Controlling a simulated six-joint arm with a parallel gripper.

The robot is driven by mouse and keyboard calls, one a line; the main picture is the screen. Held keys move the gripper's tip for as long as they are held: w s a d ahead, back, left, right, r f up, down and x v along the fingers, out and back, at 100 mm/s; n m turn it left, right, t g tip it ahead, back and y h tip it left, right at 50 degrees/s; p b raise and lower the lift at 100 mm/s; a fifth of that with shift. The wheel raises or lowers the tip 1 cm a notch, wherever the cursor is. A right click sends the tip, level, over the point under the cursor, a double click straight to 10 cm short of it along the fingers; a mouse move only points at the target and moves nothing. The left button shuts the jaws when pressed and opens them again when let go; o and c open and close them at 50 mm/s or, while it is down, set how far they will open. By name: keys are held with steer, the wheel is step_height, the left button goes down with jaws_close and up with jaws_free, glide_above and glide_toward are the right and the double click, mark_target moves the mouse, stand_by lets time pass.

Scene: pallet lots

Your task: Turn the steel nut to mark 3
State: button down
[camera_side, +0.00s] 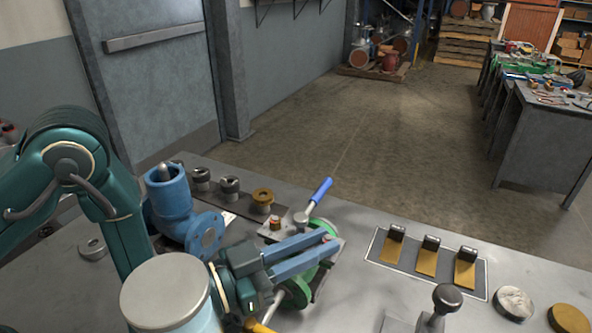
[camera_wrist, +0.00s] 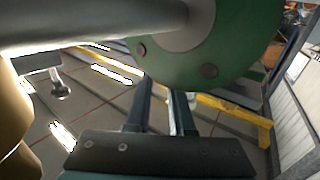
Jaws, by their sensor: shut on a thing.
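My gripper (camera_side: 327,241) reaches right over a green fixture (camera_side: 296,291) on the bench, its two blue-grey fingers close together. The fingers (camera_wrist: 162,102) also show in the wrist view, their tips running behind a green disc (camera_wrist: 235,55) with dark bolts and a grey round shaft. The jaws are shut on a small part at the fixture, mostly hidden by the fingers. I cannot tell if it is the steel nut. Two dark steel pieces (camera_side: 229,188) and a brass one (camera_side: 262,198) stand on a strip behind. I cannot make out any numbered mark.
A blue valve body (camera_side: 170,205) stands close left of my gripper. A blue-handled tool (camera_side: 318,193) rises just behind the fingers. A grey mat (camera_side: 376,246) with three brass plates, a dark knob (camera_side: 447,297) and two round discs (camera_side: 514,303) lie right. Bare bench lies between fixture and mat.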

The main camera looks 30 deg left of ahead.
stand_by(0.3)
steer(key=c, duration=0.8)
jaws_free()
steer(key=shift+v, duration=1.9)
steer(key=shift+s+a, duration=0.4)
steer(key=shift+s, duration=0.2)
